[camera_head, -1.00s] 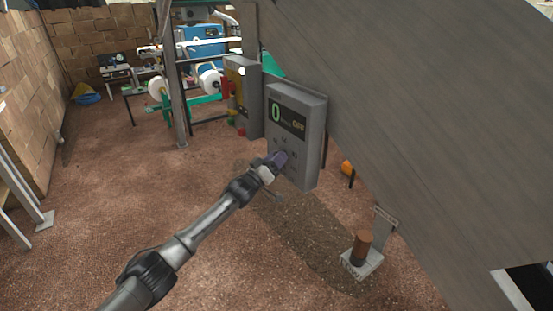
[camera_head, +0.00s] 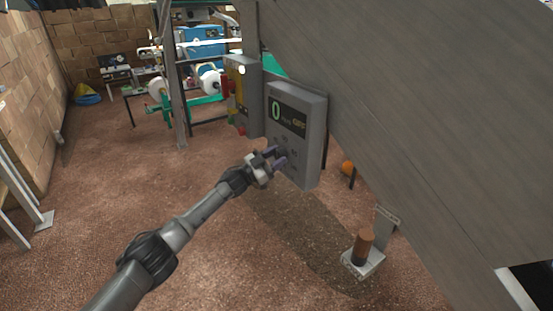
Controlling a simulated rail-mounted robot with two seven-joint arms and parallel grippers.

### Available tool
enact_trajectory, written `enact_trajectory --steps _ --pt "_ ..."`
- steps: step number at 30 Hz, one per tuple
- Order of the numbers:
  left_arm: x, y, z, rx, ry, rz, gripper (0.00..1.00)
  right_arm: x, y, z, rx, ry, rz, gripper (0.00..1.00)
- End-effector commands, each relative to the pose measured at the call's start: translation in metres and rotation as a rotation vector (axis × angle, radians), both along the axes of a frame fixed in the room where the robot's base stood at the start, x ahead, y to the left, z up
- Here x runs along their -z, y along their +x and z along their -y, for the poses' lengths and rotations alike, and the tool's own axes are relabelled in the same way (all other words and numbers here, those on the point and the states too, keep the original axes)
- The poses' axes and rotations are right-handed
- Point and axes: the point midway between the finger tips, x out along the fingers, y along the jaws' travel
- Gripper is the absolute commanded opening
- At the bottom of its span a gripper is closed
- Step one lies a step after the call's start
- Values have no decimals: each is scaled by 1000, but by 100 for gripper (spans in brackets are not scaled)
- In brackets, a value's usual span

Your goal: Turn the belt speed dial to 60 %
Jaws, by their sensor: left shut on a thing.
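The grey control box (camera_head: 309,162) hangs near the middle of the head view, with a dark display (camera_head: 286,118) that reads a green 0. Smaller orange text beside the 0 is too blurred to read surely. Small dark controls show below the display. My left gripper (camera_head: 274,157) is at the lower left of the box's front, its purple-grey fingertips one on each side of the belt speed dial and shut on it. The fingers hide the dial, so its pointer and setting cannot be read. My right gripper is not in view.
A large grey panel (camera_head: 430,120) fills the right side, close behind the control box. A second grey box (camera_head: 249,100) with coloured buttons stands to the left. A brown cylinder on a pale base (camera_head: 362,263) stands below right. The brown floor at left is open.

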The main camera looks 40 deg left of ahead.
Motion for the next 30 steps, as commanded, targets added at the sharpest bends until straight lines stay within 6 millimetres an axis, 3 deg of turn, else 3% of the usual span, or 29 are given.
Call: enact_trajectory --steps 10,27,28,30 --pt "1 0 0 -1 128 40 19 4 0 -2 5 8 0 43" --pt "0 0 0 0 152 47 19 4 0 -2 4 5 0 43" --pt "0 0 0 -1 151 48 43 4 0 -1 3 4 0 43" --pt "0 0 0 -1 151 48 50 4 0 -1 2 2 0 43"
